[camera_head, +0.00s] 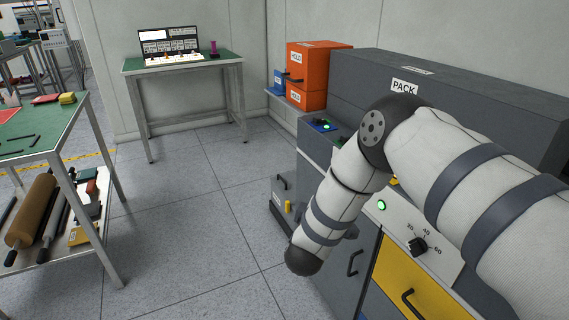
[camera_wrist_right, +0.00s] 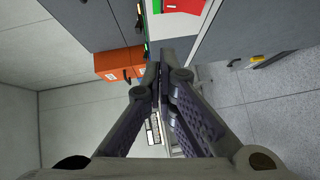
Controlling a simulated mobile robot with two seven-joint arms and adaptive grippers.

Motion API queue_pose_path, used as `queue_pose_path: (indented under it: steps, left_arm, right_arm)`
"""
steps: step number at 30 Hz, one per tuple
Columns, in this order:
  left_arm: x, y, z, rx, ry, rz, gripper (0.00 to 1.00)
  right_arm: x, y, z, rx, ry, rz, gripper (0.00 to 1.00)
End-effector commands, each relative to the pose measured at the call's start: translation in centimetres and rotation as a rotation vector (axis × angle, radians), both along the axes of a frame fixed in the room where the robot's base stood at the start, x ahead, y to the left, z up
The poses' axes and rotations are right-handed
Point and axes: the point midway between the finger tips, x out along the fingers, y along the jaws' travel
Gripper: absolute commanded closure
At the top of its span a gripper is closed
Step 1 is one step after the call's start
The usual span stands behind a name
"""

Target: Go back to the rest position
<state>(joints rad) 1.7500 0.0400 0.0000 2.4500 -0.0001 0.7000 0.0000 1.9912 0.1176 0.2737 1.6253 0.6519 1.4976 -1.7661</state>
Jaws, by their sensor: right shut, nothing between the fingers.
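My right arm reaches in from the right in the head view, in front of the grey machine marked PACK (camera_head: 440,78). It bends at a dark joint, and its lower part hangs down to a dark rounded end over the floor beside the machine. My right gripper does not show in the head view. In the right wrist view my right gripper (camera_wrist_right: 164,68) has its fingers together, with nothing seen between them. My left arm and left gripper are in neither view.
Orange boxes marked HOLD (camera_head: 312,75) stand at the machine's far end. A dial panel (camera_head: 425,245) and a yellow drawer (camera_head: 410,285) lie close to my arm. A green-topped table (camera_head: 60,125) stands at left, another (camera_head: 215,62) at the back. The floor between is clear.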

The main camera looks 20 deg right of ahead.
Motion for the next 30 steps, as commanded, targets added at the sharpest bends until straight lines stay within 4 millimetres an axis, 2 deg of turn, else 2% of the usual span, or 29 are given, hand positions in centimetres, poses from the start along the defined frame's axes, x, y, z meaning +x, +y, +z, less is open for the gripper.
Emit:
queue_pose_path:
  steps: [2, 5, 6, 8, 9, 11, 12, 14, 15, 18, 21, 24, 25, 30]
  left_arm:
    - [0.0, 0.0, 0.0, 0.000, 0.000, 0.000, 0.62]
    - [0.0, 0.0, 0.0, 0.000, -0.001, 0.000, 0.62]
    - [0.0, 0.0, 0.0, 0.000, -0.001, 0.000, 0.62]
    - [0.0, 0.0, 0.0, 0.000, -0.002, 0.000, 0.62]
    - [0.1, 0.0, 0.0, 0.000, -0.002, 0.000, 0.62]
    - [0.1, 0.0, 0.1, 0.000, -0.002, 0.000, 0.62]
    - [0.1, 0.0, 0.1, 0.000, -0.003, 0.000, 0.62]
    - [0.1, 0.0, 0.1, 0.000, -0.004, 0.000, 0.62]
    - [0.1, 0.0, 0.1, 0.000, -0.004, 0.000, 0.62]
    - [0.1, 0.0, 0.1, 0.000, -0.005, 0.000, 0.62]
    - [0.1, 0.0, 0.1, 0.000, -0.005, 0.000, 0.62]
    - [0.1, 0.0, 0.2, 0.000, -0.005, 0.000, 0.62]
    - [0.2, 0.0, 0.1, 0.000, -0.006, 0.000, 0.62]
    - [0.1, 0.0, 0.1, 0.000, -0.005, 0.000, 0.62]
  right_arm:
    - [-0.3, 0.2, -0.7, 0.023, 0.007, 0.013, 1.00]
    - [-2.6, 2.0, -5.2, 0.178, 0.061, 0.086, 1.00]
    - [-4.6, 3.0, -7.9, 0.284, 0.105, 0.116, 1.00]
    - [-8.5, 4.6, -12.2, 0.467, 0.191, 0.133, 1.00]
    - [-11.6, 5.6, -14.6, 0.587, 0.254, 0.120, 1.00]
    - [-16.6, 6.8, -17.7, 0.755, 0.354, 0.068, 1.00]
    - [-20.2, 7.5, -19.3, 0.856, 0.423, 0.014, 1.00]
    - [-26.0, 8.2, -20.9, 0.990, 0.526, -0.097, 1.00]
    - [-29.7, 8.6, -21.5, 1.065, 0.591, -0.186, 1.00]
    - [-38.3, 9.2, -21.5, 1.189, 0.727, -0.424, 1.00]
    - [-44.4, 9.4, -20.4, 1.239, 0.813, -0.624, 1.00]
    - [-47.6, 9.4, -19.5, 1.253, 0.854, -0.745, 1.00]
    - [-48.1, 9.4, -19.3, 1.254, 0.859, -0.766, 1.00]
    - [-48.6, 9.4, -19.1, 1.256, 0.862, -0.788, 1.00]
